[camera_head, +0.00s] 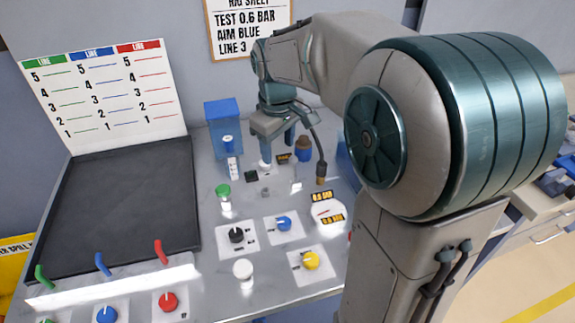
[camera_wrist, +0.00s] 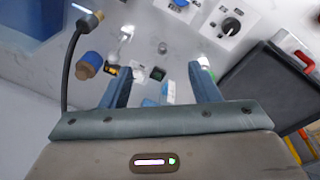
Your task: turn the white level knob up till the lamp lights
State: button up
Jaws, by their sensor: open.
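A white round knob-like piece (camera_head: 243,269) stands at the front of the bench in the head view, below the black knob (camera_head: 236,236). I cannot read any level marking on it. My gripper (camera_head: 279,150) is at the back of the bench, well apart from this piece. In the wrist view my gripper (camera_wrist: 158,72) has its two fingers spread, with bench surface and a small dark square (camera_wrist: 157,74) showing between them. Nothing is held. I cannot pick out a lit lamp with certainty.
A blue knob (camera_head: 284,223), yellow knob (camera_head: 311,260) and round gauge (camera_head: 327,213) are nearby. A black panel (camera_head: 125,210) lies left; a blue box (camera_head: 223,122) stands behind.

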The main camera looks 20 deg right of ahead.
jog(key=s+m, duration=0.2)
jog(key=s, duration=0.4)
jog(key=shift+s+f, duration=0.25)
jog(key=shift+f, duration=0.05)
jog(key=shift+d, duration=0.1)
jog(key=s+f+m+t, duration=0.1)
jog(key=s+f+m, duration=0.3)
jog(key=s, duration=0.8)
jog(key=shift+d, duration=0.1)
